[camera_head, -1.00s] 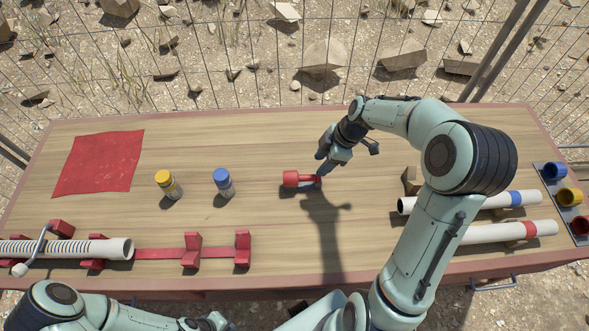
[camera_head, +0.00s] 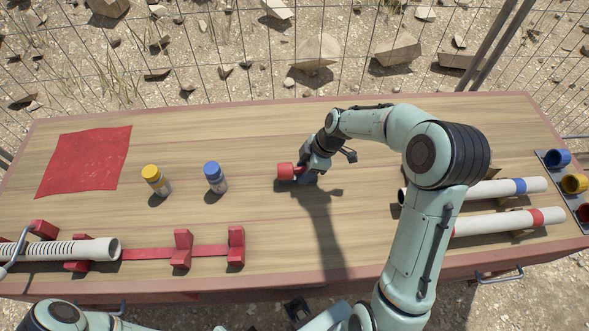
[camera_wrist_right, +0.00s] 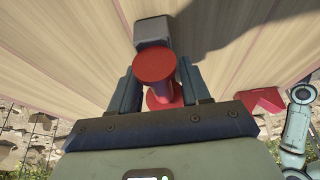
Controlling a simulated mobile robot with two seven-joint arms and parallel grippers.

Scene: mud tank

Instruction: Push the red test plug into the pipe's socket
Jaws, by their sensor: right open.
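The red test plug (camera_head: 286,171) is near the middle of the table, with a wide round head and a narrower body. My right gripper (camera_head: 303,173) is at the plug, coming from the right. In the right wrist view the plug (camera_wrist_right: 156,66) is between the two open fingers (camera_wrist_right: 160,88); contact cannot be made out. A white pipe (camera_head: 75,249) lies in red supports at the left, its open end facing right. A dark part (camera_head: 297,309) at the bottom edge may be my left gripper; its jaws cannot be made out.
A red sheet (camera_head: 85,160) lies at the far left. Red supports (camera_head: 236,247) stand at the front. Blue-banded (camera_head: 495,190) and red-banded pipes (camera_head: 510,222) lie at the right.

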